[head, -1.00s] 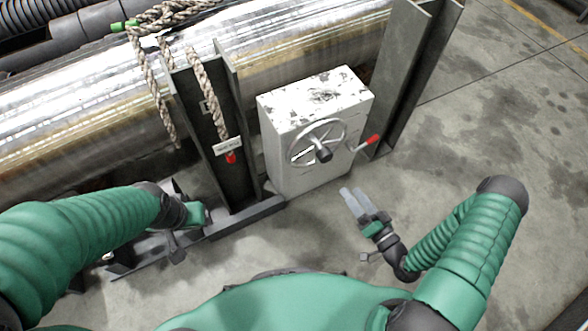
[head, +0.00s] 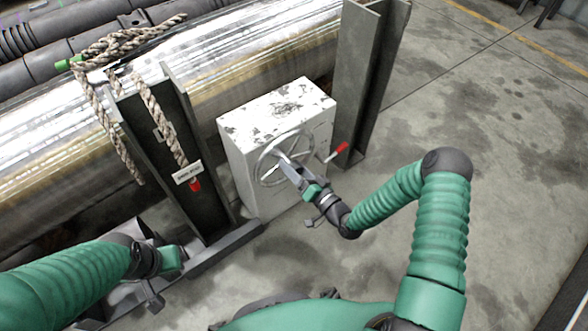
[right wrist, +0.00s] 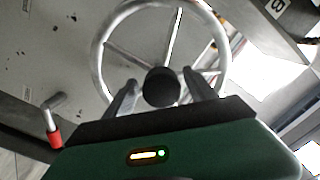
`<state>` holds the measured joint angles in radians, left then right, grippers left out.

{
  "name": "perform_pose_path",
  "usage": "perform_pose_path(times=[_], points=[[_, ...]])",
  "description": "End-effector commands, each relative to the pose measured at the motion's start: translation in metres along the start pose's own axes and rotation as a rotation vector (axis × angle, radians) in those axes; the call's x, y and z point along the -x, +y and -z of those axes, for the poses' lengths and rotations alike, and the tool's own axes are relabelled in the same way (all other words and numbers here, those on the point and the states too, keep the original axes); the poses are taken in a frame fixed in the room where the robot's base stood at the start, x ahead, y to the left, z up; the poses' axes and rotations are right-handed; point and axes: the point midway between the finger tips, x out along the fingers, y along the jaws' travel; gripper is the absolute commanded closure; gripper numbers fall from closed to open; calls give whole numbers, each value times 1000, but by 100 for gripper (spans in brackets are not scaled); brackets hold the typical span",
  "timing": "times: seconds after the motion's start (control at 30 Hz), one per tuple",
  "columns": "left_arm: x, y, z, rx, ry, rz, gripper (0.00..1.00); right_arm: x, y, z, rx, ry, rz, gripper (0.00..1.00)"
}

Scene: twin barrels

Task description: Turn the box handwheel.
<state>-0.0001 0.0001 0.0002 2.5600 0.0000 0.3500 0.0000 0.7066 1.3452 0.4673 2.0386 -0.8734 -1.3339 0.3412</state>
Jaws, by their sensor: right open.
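The white box (head: 248,190) with chipped paint stands on the floor against the metal frame. Its silver handwheel (head: 262,168) is on the front face and also shows in the right wrist view (right wrist: 98,55), with its dark hub (right wrist: 161,87). My right gripper (head: 286,163) is at the wheel, its tips overlapping the wheel in the head view. In the right wrist view the open fingers (right wrist: 162,92) stand on either side of the hub; whether they touch anything I cannot tell. My left arm is at the lower left; its gripper's (head: 172,262) fingers are not clear.
A red-tipped lever (head: 341,148) sticks out at the box's right and also shows in the right wrist view (right wrist: 54,138). A steel post (head: 362,80) stands behind it. Floor at right is clear.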

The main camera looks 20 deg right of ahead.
Motion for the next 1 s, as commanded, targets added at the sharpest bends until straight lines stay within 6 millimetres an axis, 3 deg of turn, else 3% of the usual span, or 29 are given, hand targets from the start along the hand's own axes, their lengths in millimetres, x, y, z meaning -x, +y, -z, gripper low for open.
perform_pose_path(times=[0.13,0.6,1.0], points=[[0,0,0,0,0,0,100,0,0,0,0,0,0,38],[0,0,0,0,0,0,100,1,1,0,1,0,-2,100],[1,0,0,0,0,0,100,1,2,0,-6,0,-3,100]])
